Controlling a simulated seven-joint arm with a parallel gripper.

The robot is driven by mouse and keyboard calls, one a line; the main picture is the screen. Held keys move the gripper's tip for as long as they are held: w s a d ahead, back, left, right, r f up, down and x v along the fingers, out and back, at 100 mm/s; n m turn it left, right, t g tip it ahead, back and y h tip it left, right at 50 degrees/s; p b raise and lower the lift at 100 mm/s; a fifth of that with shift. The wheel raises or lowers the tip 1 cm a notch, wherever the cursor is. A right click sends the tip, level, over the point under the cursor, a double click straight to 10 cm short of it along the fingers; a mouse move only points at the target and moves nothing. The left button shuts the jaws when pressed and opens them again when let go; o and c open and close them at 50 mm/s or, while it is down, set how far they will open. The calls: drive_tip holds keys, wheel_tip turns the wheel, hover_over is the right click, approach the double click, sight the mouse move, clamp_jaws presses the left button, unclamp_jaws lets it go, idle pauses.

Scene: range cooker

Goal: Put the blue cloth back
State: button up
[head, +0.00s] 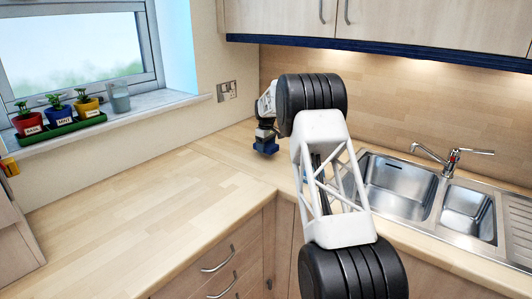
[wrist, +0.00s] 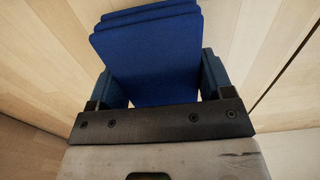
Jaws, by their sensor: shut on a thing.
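The blue cloth (wrist: 145,52) shows in the wrist view as a folded, layered blue block between the two fingers of my gripper (wrist: 156,82). My gripper is shut on it. In the head view my gripper (head: 265,138) points down over the worktop near the back corner, left of the sink. Blue shows at its lower end, where cloth and fingers are hard to tell apart. I cannot tell whether the cloth touches the worktop. Part of my arm hides the worktop just right of the gripper.
The wooden worktop (head: 130,205) is clear on the left. A steel sink (head: 400,188) with a tap (head: 451,160) lies to the right. Potted herbs (head: 58,110) and a glass (head: 119,97) stand on the windowsill. Wall cupboards (head: 420,22) hang above at the back.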

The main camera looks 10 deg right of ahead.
sight(266, 144)
drive_tip(key=shift+f, duration=1.55)
drive_tip(key=shift+f, duration=0.15)
drive_tip(key=o, duration=0.9)
wheel_tip(266, 144, up, 12)
drive_tip(key=shift+r, duration=0.15)
